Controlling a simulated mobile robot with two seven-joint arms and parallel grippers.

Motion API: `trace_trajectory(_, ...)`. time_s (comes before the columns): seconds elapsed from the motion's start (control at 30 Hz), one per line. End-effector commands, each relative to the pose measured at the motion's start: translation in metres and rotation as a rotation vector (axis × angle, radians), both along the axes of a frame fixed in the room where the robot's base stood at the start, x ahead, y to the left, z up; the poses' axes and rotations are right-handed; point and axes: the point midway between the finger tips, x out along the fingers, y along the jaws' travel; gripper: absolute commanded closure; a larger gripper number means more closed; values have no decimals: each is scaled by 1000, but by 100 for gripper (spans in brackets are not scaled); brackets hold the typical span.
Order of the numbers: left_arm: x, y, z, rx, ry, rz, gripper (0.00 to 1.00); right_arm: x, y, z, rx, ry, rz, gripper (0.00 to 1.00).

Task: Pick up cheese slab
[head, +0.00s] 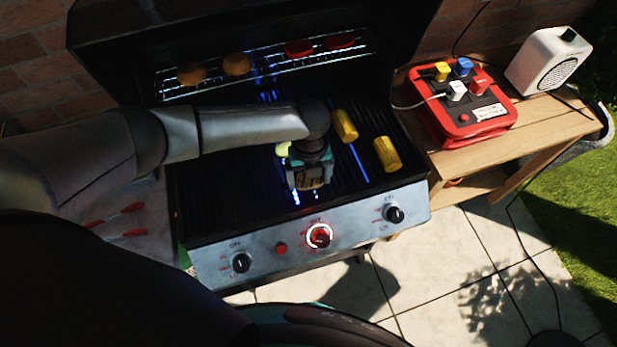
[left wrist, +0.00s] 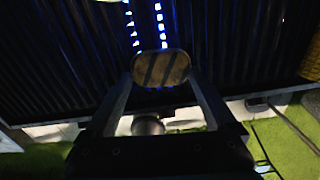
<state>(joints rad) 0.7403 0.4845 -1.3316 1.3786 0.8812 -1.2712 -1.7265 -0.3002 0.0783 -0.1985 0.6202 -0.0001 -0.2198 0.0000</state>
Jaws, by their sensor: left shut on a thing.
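The cheese slab (left wrist: 162,69) looks like a pale, rounded oval with dark grill stripes in the left wrist view. It sits between the two fingertips of my left gripper (left wrist: 160,82), which is shut on it. In the head view my left gripper (head: 310,184) points down over the middle of the dark grill grate (head: 235,205). The slab is mostly hidden there by the gripper and wrist. I cannot tell whether it still touches the grate. My right gripper is not in view.
Two corn pieces (head: 387,154) lie on the grate just right of my left gripper. An upper rack (head: 265,66) holds round browned pieces and red pieces. The raised lid stands behind. A red power box (head: 462,112) and white speaker (head: 546,58) stand on a wooden side table (head: 535,120).

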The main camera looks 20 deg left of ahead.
Motion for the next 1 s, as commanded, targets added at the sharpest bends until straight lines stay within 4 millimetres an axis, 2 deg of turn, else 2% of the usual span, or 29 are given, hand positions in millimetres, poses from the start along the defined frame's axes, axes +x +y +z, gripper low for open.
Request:
trace_trajectory(0.03, 0, 0, 0, 0, 0, 0, 40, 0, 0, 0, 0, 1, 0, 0)
trace_trajectory(0.27, 0, 0, 0, 0, 0, 0, 66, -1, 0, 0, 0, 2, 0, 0)
trace_trajectory(0.67, 1, 0, 8, 0, -1, 1, 66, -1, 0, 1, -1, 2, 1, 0)
trace_trajectory(0.87, 2, 0, 37, -2, -5, -1, 66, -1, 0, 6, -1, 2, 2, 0)
trace_trajectory(1.0, 2, 0, 77, -3, -7, -1, 66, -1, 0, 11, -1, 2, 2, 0)
